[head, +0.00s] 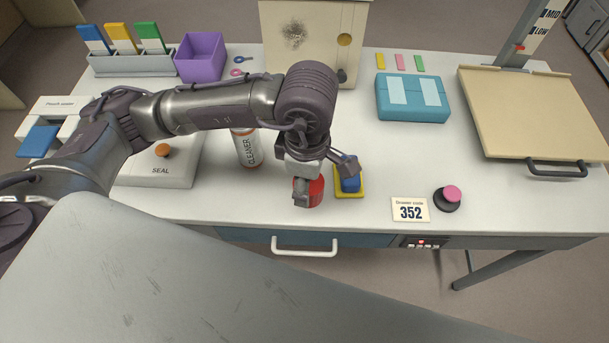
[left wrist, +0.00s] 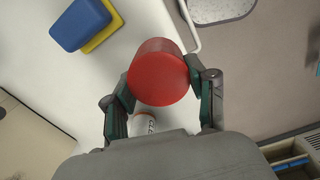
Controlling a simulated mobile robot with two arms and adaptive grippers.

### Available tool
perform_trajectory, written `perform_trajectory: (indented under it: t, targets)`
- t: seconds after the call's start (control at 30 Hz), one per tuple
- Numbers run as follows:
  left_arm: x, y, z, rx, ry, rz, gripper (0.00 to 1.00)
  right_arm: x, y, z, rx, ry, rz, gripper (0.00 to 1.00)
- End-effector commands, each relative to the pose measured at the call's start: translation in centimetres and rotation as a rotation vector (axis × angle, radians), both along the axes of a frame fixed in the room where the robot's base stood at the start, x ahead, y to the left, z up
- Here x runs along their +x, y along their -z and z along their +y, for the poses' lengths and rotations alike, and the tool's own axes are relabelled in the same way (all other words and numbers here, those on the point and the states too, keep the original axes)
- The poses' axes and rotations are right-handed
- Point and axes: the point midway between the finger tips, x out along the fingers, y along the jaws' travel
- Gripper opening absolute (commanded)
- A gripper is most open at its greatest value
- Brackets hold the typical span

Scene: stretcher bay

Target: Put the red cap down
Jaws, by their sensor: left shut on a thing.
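My left gripper (head: 326,181) is shut on the red cap (head: 315,190), near the front edge of the white table. In the left wrist view the red cap (left wrist: 158,72) sits between the two fingertips, its round flat face toward the camera. How far it is above the tabletop is hard to tell. The white cleaner bottle (head: 246,148) with an orange band stands upright behind and left of the cap; part of it also shows beyond the cap in the left wrist view (left wrist: 143,123). My right gripper is not in view.
A blue block (head: 350,184) on a yellow pad (head: 349,195) lies just right of the gripper. The seal device (head: 155,172) is at left. Table between bottle and cap looks clear.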

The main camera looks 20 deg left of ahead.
Motion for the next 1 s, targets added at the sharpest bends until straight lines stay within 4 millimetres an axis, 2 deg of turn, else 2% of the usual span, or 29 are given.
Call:
perform_trajectory:
  t: [0.13,0.3,0.63,1.0]
  targets:
    - [2.6,1.5,1.2,0.002,-0.004,0.003,0.15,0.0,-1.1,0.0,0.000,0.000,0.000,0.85]
    - [3.9,2.6,1.8,0.001,0.001,0.001,0.15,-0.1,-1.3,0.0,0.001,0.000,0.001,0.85]
    - [4.0,6.4,1.8,0.000,0.002,0.004,0.15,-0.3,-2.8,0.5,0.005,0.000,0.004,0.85]
    - [4.0,7.0,1.8,-0.001,0.003,0.000,0.15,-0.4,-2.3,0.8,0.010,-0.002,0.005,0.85]
